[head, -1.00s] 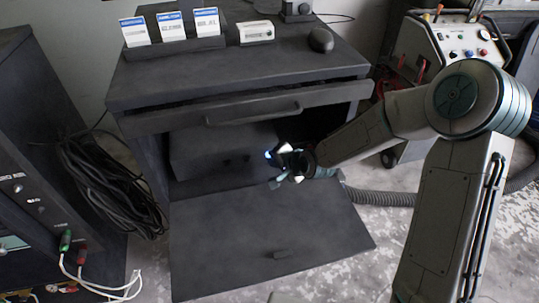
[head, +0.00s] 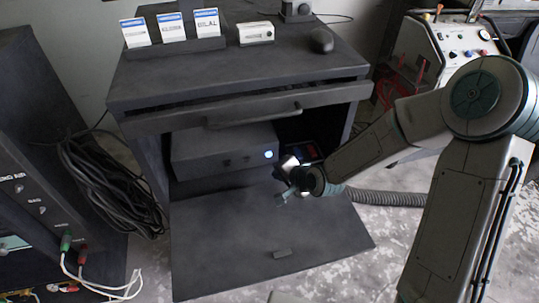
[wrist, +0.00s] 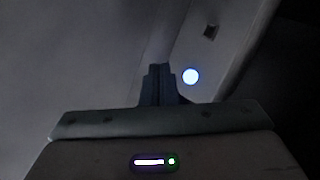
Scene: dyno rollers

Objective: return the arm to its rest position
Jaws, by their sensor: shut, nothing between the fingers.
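My gripper (head: 283,190) is at the open lower compartment of the dark cabinet (head: 240,75), over the lowered door panel. It is shut and empty. In the wrist view my gripper's fingers (wrist: 160,84) are together, in front of a dark grey surface with a bright bluish-white light. My arm comes in from the right of the head view, bent at the elbow.
A dark box (head: 225,150) with a lit round light sits inside the compartment. The lowered door panel (head: 230,240) juts out in front. Name cards (head: 172,27) stand on the cabinet top. A wheeled machine (head: 450,50) and a hose (head: 385,197) are at right.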

